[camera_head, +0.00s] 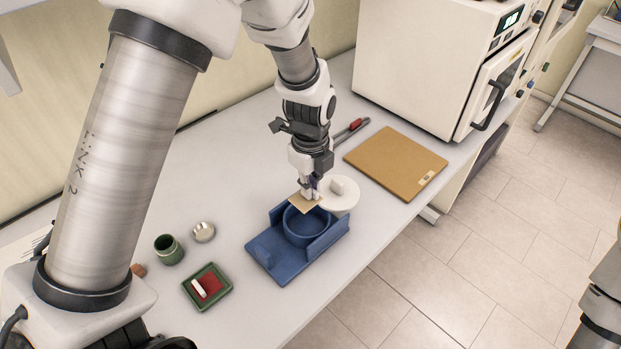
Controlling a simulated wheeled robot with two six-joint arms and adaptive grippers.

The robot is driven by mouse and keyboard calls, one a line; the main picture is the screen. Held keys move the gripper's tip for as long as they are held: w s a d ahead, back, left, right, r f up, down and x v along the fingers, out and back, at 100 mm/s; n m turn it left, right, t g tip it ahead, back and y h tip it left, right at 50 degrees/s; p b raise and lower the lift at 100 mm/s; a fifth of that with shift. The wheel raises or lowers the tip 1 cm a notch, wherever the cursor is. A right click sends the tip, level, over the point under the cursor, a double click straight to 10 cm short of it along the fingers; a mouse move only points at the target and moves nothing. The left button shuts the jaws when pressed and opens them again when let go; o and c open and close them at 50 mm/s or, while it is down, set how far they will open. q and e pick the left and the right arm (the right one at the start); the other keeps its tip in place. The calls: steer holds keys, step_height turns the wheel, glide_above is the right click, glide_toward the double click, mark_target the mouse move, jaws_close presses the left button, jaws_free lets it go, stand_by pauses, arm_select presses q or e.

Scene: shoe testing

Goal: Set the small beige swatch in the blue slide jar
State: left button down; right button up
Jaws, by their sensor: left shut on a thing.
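The small beige swatch (304,204) is a thin flat piece held at the tips of my left gripper (310,193). The gripper points down and is shut on the swatch. The swatch is over the back left part of the round opening of the blue slide jar (306,227). The jar is a round blue cup in a blue holder (274,258) with raised side walls. The swatch hides part of the jar's rim, and I cannot tell its exact height above it. My right gripper is not in view; only part of my right arm shows at the right edge.
A white round lid (340,195) with a knob lies just behind the jar. A green tray (206,287), green jar (169,250) and small metal lid (203,232) stand to the left. A brown board (395,160) lies at the right, before a white oven (425,60).

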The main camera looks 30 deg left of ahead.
arm_select(q)
steer(key=shift+w+a+f+p, duration=0.1)
steer(key=shift+w+f+p, duration=0.05)
steer(key=shift+w+p, duration=0.25)
steer(key=b, duration=0.3)
glide_above(311, 225)
step_height(311, 225, down, 5)
steer(key=shift+w+f+b, duration=0.15)
steer(key=shift+f+b, duration=0.25)
steer(key=shift+f, duration=0.15)
steer(key=shift+r, duration=0.1)
steer(key=shift+p, duration=0.7)
stand_by(0.4)
steer(key=shift+f+b, duration=1.75)
steer(key=shift+f, duration=1.3)
